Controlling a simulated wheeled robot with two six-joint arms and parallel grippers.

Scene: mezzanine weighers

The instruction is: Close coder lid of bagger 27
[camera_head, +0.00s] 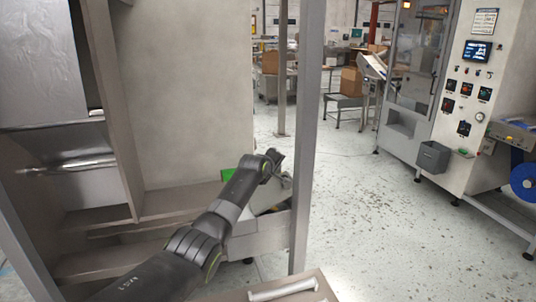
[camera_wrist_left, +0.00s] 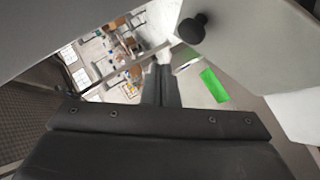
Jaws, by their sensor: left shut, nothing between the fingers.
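A pale grey box-like unit, probably the coder (camera_head: 268,195), sits low beside the machine's post in the head view, with a green patch (camera_head: 228,174) at its left. My left arm reaches across it and covers much of it. In the left wrist view a pale panel (camera_wrist_left: 275,60), perhaps the lid, carries a black round knob (camera_wrist_left: 192,28); the green patch shows there too (camera_wrist_left: 214,85). My left gripper (camera_wrist_left: 162,72) is shut and empty, below the knob in that picture. Whether it touches the panel cannot be told. My right gripper is not in view.
A grey upright post (camera_head: 308,130) stands just right of my left arm. A machine frame with shelves (camera_head: 130,215) fills the left. Another machine with a control panel (camera_head: 475,110) stands at right. Speckled floor (camera_head: 375,225) between them is clear.

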